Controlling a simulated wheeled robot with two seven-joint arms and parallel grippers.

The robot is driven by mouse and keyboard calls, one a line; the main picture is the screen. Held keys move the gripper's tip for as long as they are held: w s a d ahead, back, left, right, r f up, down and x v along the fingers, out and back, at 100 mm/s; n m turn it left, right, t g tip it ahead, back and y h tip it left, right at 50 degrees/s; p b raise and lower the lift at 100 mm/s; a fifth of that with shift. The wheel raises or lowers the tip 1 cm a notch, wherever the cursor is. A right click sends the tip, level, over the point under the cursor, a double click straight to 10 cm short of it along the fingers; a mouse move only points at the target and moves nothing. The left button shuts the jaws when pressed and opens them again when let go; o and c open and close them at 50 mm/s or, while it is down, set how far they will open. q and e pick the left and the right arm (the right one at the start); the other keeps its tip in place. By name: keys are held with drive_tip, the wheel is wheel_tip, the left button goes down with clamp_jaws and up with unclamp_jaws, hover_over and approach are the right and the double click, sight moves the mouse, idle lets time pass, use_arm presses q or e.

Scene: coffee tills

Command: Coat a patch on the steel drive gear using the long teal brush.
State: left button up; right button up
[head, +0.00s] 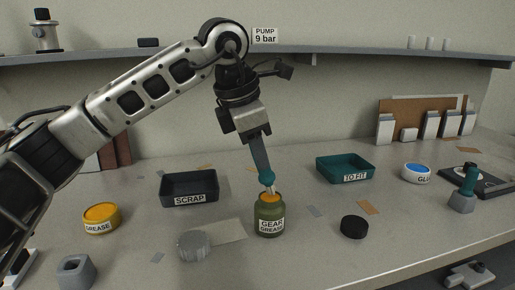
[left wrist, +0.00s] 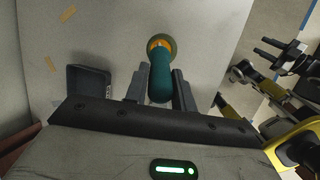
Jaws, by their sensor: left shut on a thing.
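My left gripper (head: 262,160) points down and is shut on the teal brush (head: 267,178), whose pale bristle end is at the mouth of the open green gear grease jar (head: 269,222). How deep the tip goes is hidden. In the left wrist view the teal handle (left wrist: 161,77) lies between the fingers, over the jar's orange grease (left wrist: 159,42). A grey ridged round part (head: 193,246), seemingly the steel drive gear, lies on a pale mat (head: 225,232) left of the jar. No grease shows on it.
A scrap tray (head: 189,189) and yellow grease tub (head: 101,218) are left. A black disc (head: 354,227), teal tray (head: 345,168), white-rimmed glue tub (head: 417,173) and another teal-handled tool in a grey holder (head: 461,203) are right. An empty grey holder (head: 76,271) stands front left.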

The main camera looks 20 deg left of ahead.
use_arm(q)
drive_tip(key=shift+f, duration=0.35)
drive_tip(key=shift+f, duration=0.15)
idle(0.9)
drive_tip(key=shift+r, duration=0.2)
wheel_tip(320, 180, up, 7)
drive_tip(key=p, duration=0.5)
drive_tip(key=shift+f, duration=0.1)
idle(0.7)
